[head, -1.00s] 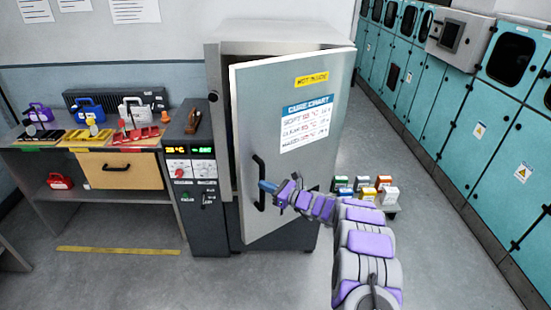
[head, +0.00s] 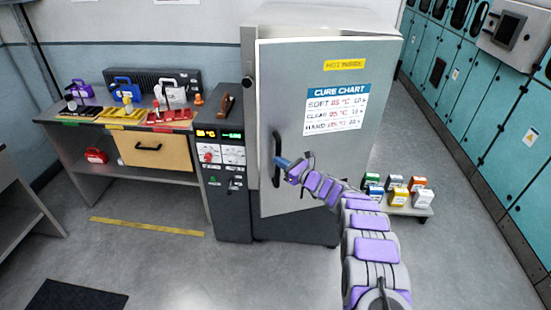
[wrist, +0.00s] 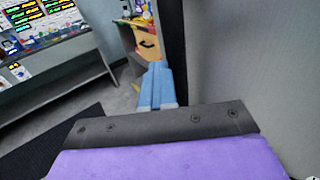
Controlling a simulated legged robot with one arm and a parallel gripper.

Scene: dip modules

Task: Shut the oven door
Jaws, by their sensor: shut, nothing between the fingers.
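In the wrist view the closed blue fingers (wrist: 157,85) point past the door's grey face (wrist: 250,70) at the right. The oven's inside is hidden.
A dark control panel (head: 222,155) with lit displays adjoins the oven's left. A workbench (head: 60,140) with coloured cases and a wooden drawer (head: 155,150) stands further left. A low platform (head: 410,210) with small boxes is at the right. Teal cabinets (head: 480,110) line the right wall. The front floor is clear.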

